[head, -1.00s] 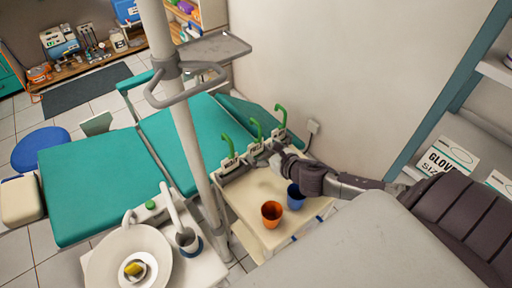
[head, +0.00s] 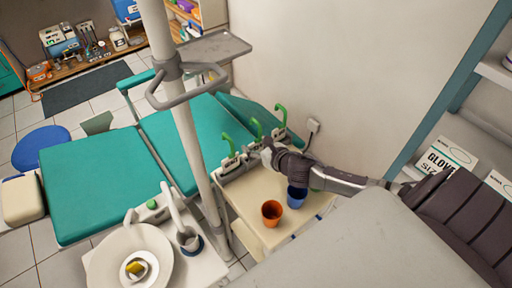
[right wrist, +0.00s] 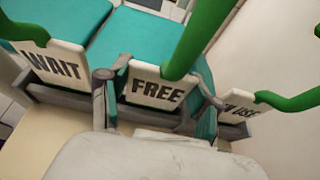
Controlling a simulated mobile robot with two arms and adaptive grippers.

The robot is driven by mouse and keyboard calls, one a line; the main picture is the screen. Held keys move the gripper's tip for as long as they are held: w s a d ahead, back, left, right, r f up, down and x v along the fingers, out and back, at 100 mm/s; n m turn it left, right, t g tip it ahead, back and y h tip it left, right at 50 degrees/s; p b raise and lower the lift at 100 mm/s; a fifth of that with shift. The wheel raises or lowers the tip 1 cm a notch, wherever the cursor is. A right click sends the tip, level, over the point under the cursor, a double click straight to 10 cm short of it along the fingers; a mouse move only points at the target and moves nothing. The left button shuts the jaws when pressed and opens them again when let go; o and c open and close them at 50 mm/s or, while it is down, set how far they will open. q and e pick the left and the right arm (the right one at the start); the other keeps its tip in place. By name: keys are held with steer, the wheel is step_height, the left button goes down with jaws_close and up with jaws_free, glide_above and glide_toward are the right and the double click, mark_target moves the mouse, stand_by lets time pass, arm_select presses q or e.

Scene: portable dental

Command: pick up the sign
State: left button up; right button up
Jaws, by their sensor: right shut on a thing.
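Three white signs with green hooked handles stand in a row in a grey rack (right wrist: 60,98) on the small cart: the WAIT sign (right wrist: 57,68), the FREE sign (right wrist: 157,92) in the middle and the IN USE sign (right wrist: 238,106). In the head view the rack is at the back of the cart top, by the wall. My right gripper (right wrist: 155,88) has a finger on each side of the FREE sign and is shut on it. The sign is upright and still in the rack row. In the head view my right gripper (head: 267,156) partly hides the rack. My left gripper is not in view.
An orange cup (head: 271,213) and a blue cup (head: 297,197) stand on the cart top (head: 248,193), close to my right forearm. A white pole (head: 188,120) rises left of the cart.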

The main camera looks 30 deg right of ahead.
steer(key=shift+r, duration=0.5)
step_height(320, 180, up, 4)
steer(key=shift+f, duration=0.15)
steer(key=s+d+r, duration=0.6)
steer(key=s, duration=0.4)
steer(key=shift+r+p, duration=0.2)
steer(key=shift+p, duration=0.25)
steer(key=shift+w, duration=0.1)
